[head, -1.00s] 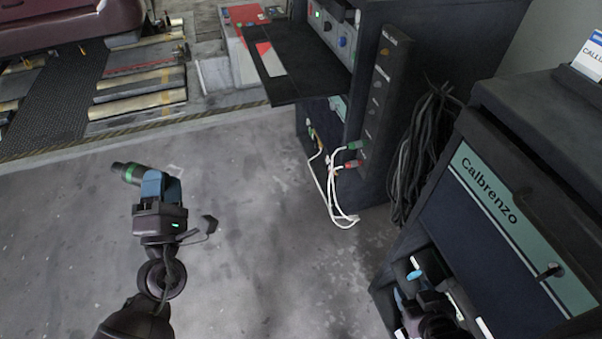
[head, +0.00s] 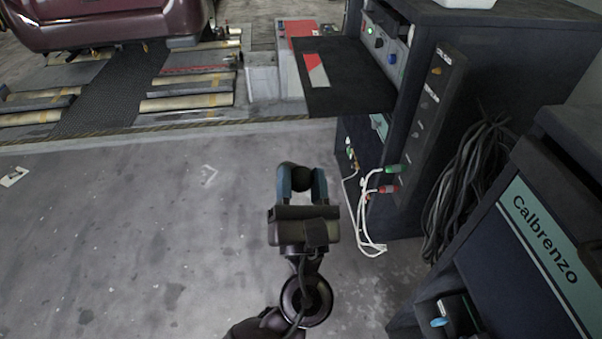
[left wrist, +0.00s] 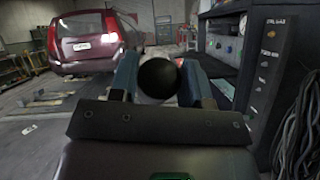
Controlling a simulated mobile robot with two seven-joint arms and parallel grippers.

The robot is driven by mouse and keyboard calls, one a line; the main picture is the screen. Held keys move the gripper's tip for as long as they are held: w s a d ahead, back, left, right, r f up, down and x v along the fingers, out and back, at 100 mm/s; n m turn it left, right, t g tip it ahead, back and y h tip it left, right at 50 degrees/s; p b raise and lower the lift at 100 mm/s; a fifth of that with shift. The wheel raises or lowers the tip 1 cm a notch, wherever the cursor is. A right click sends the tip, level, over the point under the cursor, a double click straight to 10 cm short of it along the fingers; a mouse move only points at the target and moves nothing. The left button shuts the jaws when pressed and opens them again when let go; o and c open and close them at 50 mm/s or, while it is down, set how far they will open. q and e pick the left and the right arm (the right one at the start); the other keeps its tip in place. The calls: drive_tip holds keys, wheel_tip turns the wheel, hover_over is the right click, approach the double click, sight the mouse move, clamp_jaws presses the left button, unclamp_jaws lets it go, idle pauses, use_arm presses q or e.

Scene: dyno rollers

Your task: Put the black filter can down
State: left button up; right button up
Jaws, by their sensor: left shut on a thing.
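My left gripper (head: 302,180) is shut on the black filter can (head: 303,178), which shows as a dark rounded end between the blue fingers. In the left wrist view the can (left wrist: 157,77) is a round black end between both fingers of my left gripper (left wrist: 158,85). The rest of the can is hidden behind the fingers and gripper body. In the head view the gripper appears in front of bare floor, left of the dark cabinet. Its height above the floor is hard to tell. My right gripper does not show.
A dark cabinet (head: 418,150) has a black fold-out shelf (head: 355,90) with a red and grey marking. White cables (head: 361,215) hang from its side. A Calbrenzo cabinet (head: 535,275) stands at lower right. Rollers (head: 185,102) lie under a maroon car (head: 100,22).

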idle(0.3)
use_arm(q)
drive_tip(key=shift+w+a+f+m+h, duration=0.1)
drive_tip(key=shift+a+f+m+h, duration=0.1)
drive_tip(key=shift+m+h, duration=0.45)
use_arm(e)
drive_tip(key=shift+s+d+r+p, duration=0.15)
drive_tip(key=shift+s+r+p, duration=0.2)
drive_tip(key=shift+p, duration=0.45)
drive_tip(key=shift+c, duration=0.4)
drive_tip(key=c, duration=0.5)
use_arm(q)
drive_tip(key=a+f, duration=0.3)
drive_tip(key=a, duration=0.5)
drive_tip(key=a+f+h, duration=0.1)
drive_tip(key=a+f, duration=0.2)
drive_tip(key=a, duration=0.6)
drive_tip(key=shift+w+a+f, duration=0.25)
drive_tip(key=shift+w, duration=0.2)
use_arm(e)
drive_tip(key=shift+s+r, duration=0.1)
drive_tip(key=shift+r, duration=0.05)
